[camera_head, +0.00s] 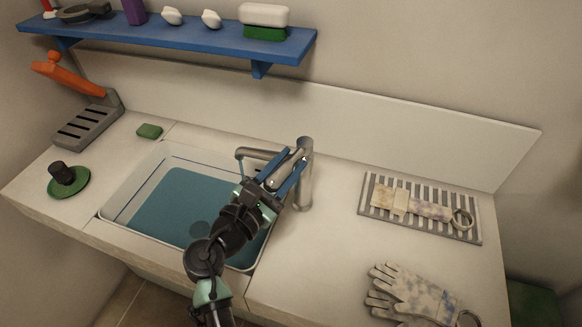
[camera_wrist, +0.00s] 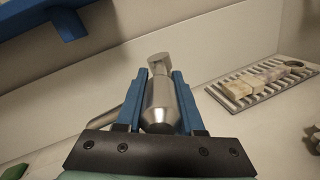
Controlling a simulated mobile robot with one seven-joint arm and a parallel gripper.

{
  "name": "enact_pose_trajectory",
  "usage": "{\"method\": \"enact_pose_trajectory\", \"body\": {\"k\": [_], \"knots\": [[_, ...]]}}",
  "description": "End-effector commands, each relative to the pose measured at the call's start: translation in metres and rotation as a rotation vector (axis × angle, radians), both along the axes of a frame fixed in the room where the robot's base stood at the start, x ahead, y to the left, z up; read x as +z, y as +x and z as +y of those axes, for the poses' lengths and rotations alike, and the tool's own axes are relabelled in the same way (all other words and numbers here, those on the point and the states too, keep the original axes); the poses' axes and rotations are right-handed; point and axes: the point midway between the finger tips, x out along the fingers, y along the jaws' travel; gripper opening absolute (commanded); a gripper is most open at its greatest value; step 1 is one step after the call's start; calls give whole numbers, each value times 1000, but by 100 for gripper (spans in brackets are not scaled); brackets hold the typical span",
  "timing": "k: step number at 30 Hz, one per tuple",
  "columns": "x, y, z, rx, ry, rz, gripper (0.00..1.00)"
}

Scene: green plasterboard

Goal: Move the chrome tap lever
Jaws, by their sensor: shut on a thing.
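The chrome tap (camera_head: 306,188) stands upright on the counter behind the right side of the sink, with its spout (camera_head: 252,153) reaching left over the basin. My gripper (camera_head: 294,159) is at the top of the tap, its blue fingers on either side of the chrome lever (camera_wrist: 160,103). In the wrist view my gripper (camera_wrist: 160,92) is shut on the lever, which lies between the two fingers. The spout (camera_wrist: 108,124) shows at lower left there. My fingers and wrist partly hide the lever in the head view.
The white-rimmed sink (camera_head: 117,193) holds blue water. A blue shelf (camera_head: 190,40) with several items runs along the wall. A striped rack (camera_head: 370,207) and gloves (camera_head: 412,290) lie on the right. A green sponge (camera_head: 149,131) and green dish (camera_head: 78,186) are left.

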Motion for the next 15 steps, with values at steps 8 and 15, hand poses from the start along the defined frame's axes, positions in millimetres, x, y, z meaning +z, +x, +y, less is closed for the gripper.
{"method": "enact_pose_trajectory", "body": {"k": [8, 15], "knots": [[-1, 0, 0, -2, -1, 2, 0], [-1, 0, 0, -1, -1, 1, 67]]}}
